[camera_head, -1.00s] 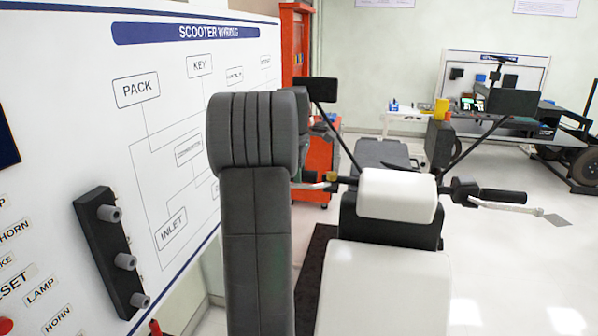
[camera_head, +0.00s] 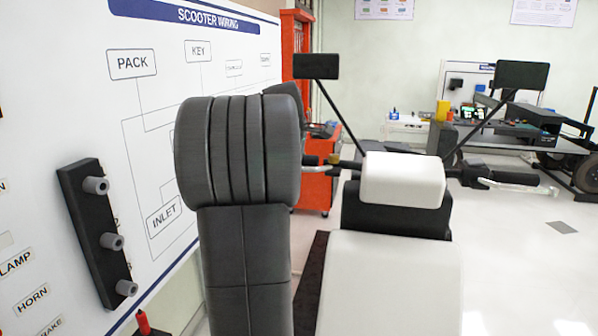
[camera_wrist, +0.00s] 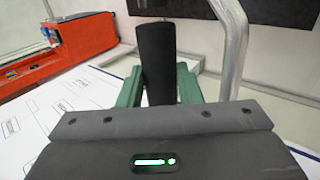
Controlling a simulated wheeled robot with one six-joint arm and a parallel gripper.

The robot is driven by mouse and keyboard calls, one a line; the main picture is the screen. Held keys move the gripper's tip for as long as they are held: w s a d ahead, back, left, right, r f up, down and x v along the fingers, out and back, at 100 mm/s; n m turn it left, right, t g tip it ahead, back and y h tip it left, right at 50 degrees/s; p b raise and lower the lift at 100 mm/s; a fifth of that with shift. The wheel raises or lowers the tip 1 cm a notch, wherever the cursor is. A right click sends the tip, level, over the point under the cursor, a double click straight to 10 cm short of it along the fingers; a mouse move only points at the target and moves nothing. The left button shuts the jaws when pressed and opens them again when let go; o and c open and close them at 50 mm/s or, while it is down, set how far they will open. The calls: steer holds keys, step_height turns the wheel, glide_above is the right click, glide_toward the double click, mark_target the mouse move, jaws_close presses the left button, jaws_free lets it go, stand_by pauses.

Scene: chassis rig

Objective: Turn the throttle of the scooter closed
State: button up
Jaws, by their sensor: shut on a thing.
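The scooter's handlebar crosses the head view behind a white pad (camera_head: 403,180). Its right grip (camera_head: 520,176) and silver lever (camera_head: 515,187) are in plain sight. The left end of the bar goes behind my arm, with a silver lever (camera_head: 317,169) and a brass-coloured part beside it. In the wrist view a black cylindrical grip (camera_wrist: 156,60), which I take for the throttle, stands between the green fingers of my gripper (camera_wrist: 159,78). The gripper is shut on it. A silver lever (camera_wrist: 235,55) runs beside the grip on the right. My gripper is hidden in the head view.
A wiring board (camera_head: 110,110) with a black three-knob block (camera_head: 93,233) stands close on the left. Mirrors on stalks (camera_head: 316,66) rise above the bar. A red cabinet (camera_head: 310,185) stands behind. Open floor lies to the right.

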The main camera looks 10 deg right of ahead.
steer(key=shift+s+f+t+b, duration=0.1)
steer(key=shift+f+t+b, duration=0.15)
steer(key=shift+t+b, duration=0.45)
steer(key=shift+r+h+b, duration=0.2)
steer(key=shift+h+b, duration=0.1)
steer(key=shift+b, duration=0.1)
steer(key=o, duration=1)
steer(key=shift+c, duration=0.2)
steer(key=shift+f, duration=0.1)
steer(key=shift+p, duration=0.5)
